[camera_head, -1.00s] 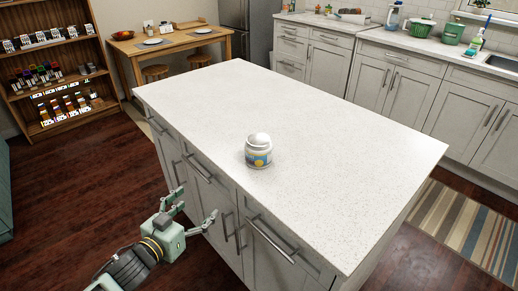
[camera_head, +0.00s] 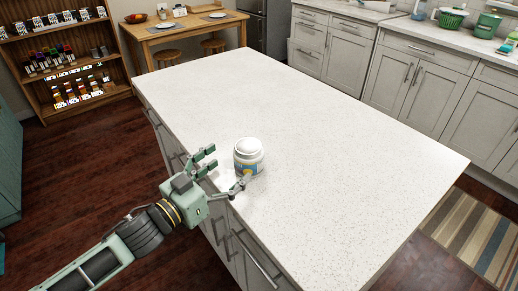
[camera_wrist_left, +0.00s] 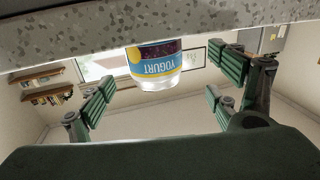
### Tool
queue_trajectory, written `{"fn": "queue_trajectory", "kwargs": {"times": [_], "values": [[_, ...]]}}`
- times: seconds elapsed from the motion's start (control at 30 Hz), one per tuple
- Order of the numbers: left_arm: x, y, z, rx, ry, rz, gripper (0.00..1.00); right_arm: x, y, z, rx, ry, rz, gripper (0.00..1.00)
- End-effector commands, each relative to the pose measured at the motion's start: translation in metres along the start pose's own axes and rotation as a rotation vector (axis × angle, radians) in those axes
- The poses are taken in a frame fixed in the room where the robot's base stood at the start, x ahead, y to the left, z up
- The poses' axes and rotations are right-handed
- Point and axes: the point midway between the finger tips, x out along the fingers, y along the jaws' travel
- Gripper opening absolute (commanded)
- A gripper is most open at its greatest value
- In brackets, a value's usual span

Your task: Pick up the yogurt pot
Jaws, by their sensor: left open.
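The yogurt pot (camera_head: 249,155) stands upright on the near left part of the white island counter (camera_head: 310,130). It has a white rounded lid and a blue and yellow label. My left gripper (camera_head: 226,169) is open at the counter's left edge, with its fingers pointing at the pot. One fingertip overlaps the pot's lower left side in the head view; I cannot tell if it touches. In the left wrist view the pot (camera_wrist_left: 154,66) appears upside down, ahead and between the spread fingers. My right gripper is not in view.
The rest of the island top is clear. Drawer handles (camera_head: 258,262) line the island's side below my left arm. A wooden shelf unit (camera_head: 66,60) and a small dining table (camera_head: 188,32) stand at the back left. Grey cabinets (camera_head: 420,75) stand at the back right.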

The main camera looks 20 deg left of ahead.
Motion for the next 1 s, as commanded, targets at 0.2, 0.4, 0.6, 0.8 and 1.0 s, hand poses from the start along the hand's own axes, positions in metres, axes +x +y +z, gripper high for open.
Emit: {"fn": "queue_trajectory", "kwargs": {"times": [0.2,0.4,0.6,0.8,1.0], "values": [[0.020,0.000,-0.002,0.001,0.003,0.000,0.83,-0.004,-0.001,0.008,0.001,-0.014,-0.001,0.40],[0.034,0.002,-0.002,-0.001,0.002,-0.001,0.83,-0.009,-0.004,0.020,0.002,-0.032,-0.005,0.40],[0.063,0.007,0.000,0.001,0.003,-0.001,0.83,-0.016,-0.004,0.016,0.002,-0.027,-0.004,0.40],[0.077,0.007,0.002,0.000,0.001,0.000,0.83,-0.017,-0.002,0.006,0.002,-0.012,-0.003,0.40],[0.077,0.007,0.003,0.000,0.000,0.000,0.83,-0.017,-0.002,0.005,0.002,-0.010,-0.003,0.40]]}}
